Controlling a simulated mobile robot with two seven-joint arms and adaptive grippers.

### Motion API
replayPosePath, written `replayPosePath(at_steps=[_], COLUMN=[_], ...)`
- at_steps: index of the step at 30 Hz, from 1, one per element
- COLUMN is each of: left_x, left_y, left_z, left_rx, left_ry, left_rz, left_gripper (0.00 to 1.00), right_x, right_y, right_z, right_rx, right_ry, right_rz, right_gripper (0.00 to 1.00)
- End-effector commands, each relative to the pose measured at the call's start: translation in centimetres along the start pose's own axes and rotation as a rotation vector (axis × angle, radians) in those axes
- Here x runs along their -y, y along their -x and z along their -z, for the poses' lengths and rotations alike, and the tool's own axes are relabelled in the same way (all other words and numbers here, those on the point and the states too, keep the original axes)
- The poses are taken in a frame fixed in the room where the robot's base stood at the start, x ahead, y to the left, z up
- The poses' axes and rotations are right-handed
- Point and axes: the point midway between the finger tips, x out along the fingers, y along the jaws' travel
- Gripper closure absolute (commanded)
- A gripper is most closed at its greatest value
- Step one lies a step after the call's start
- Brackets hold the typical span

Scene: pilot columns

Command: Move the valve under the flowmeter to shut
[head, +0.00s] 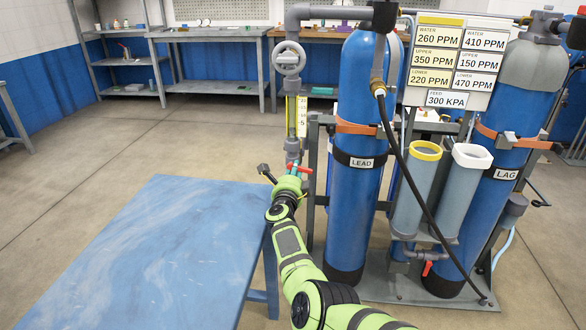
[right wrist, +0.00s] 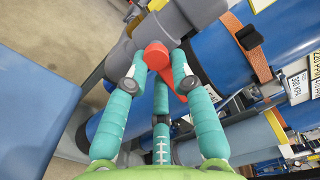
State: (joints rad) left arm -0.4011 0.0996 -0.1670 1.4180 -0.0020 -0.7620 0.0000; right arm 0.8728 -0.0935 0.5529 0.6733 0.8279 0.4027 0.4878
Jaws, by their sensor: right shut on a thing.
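The flowmeter (head: 302,115) is an upright tube with a yellow-marked scale on the grey pipe left of the LEAD tank. Below it is a valve with a red handle (head: 305,169), which points sideways to the right, across the upright pipe. In the right wrist view the red handle (right wrist: 157,57) lies between the teal fingers, its lower part running down to the right. My right gripper (head: 294,174) reaches over the table's right corner and is shut on this handle. Its fingers (right wrist: 162,75) hide part of the handle and valve body. My left gripper is not in view.
A blue table (head: 140,255) fills the lower left, under and beside my right arm. The blue LEAD tank (head: 355,220) stands close to the right of the valve. A grey handwheel (head: 289,58) sits above the flowmeter. Open floor lies behind the table.

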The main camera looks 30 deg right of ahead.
Motion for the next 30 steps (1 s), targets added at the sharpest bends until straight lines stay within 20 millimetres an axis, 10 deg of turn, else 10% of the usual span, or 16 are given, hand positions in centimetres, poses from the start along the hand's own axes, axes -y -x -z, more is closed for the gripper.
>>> replayPosePath(at_steps=[29, 30], left_x=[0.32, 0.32], left_y=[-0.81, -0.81], left_z=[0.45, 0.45], left_rx=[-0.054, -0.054], left_ry=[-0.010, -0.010], left_rz=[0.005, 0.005], left_gripper=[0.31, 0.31], right_x=[0.62, 0.63], right_y=[-0.17, -0.17], right_z=[0.36, 0.36], right_rx=[-0.007, -0.007], right_ry=[0.216, 0.215], right_rz=[0.006, 0.006], right_gripper=[1.00, 0.65])
